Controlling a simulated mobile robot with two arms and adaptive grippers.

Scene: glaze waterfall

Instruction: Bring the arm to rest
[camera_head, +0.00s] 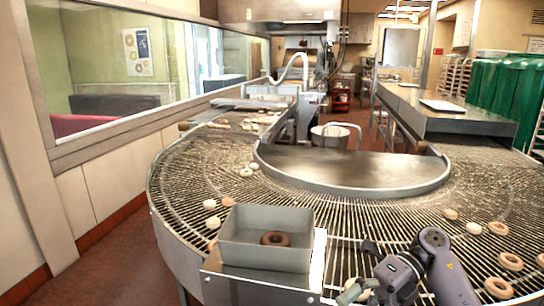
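My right arm comes in at the bottom right, bent over the wire conveyor (330,215). Its gripper (358,272) is low at the front, just right of the grey metal bin (265,256). Its fingers are small and partly hidden by the wrist, so I cannot tell whether it is open or shut. A brown chocolate ring doughnut (275,239) lies inside the bin, apart from the gripper. My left gripper is not in view.
The curved conveyor carries several pale and tan doughnuts, with tan ones (498,288) close to my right arm. A smooth metal plate (350,168) fills the curve's inside. A metal counter (440,112) stands behind at right. Red-brown floor (110,262) is clear at left.

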